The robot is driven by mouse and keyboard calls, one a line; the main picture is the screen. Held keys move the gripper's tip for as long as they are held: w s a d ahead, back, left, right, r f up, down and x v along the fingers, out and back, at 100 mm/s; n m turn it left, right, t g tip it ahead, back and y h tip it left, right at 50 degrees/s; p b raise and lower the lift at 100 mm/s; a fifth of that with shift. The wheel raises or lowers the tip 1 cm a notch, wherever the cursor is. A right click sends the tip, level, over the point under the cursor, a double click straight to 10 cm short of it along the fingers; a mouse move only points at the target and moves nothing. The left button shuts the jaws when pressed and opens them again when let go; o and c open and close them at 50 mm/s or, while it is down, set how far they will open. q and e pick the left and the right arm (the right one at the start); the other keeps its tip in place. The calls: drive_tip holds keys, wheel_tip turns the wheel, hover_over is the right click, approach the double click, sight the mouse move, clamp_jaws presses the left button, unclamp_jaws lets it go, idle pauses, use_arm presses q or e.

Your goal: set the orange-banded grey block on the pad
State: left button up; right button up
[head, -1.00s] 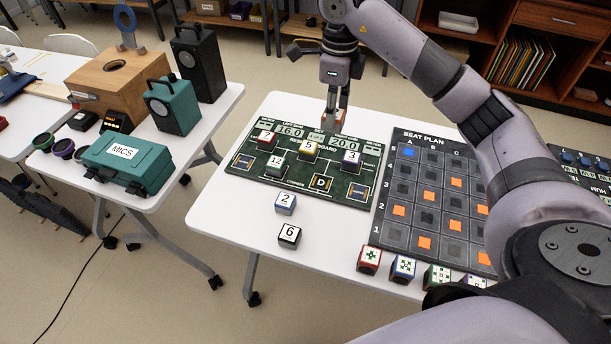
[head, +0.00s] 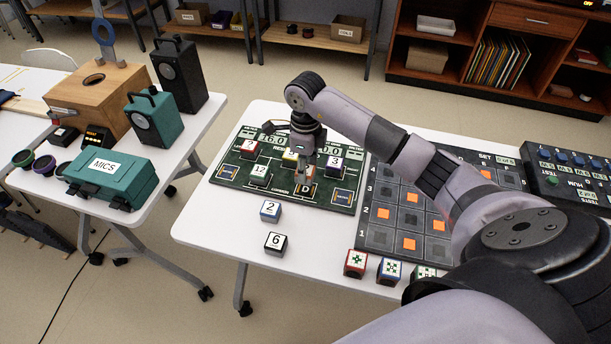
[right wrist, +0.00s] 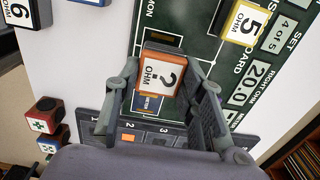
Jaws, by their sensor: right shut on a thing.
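The orange-banded block (right wrist: 160,72), with a white "? OHM" top, is between the fingers of my right gripper (right wrist: 162,88), which is shut on it. In the head view my right gripper (head: 304,170) is over the front middle of the green resistor board (head: 229,172), and the block is small and partly hidden by the fingers. The dark pad marked D (head: 305,190) shows just in front of the fingers. In the right wrist view a dark, outlined pad area (right wrist: 164,39) shows beside the block. I cannot tell whether the block touches the board. My left gripper is out of view.
Blocks 2 (head: 271,211) and 6 (head: 276,244) stand on the white table before the board. The yellow-banded 5 block (right wrist: 243,22) stands close by on the board, near the 3 block (head: 333,163). The beat plan grid (head: 380,238) lies to the right.

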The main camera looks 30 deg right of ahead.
wheel_tip(320, 180, down, 4)
drive_tip(key=shift+f, duration=0.1)
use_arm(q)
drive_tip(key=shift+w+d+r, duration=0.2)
use_arm(e)
drive_tip(key=shift+f, duration=0.15)
drive_tip(key=o, duration=1.3)
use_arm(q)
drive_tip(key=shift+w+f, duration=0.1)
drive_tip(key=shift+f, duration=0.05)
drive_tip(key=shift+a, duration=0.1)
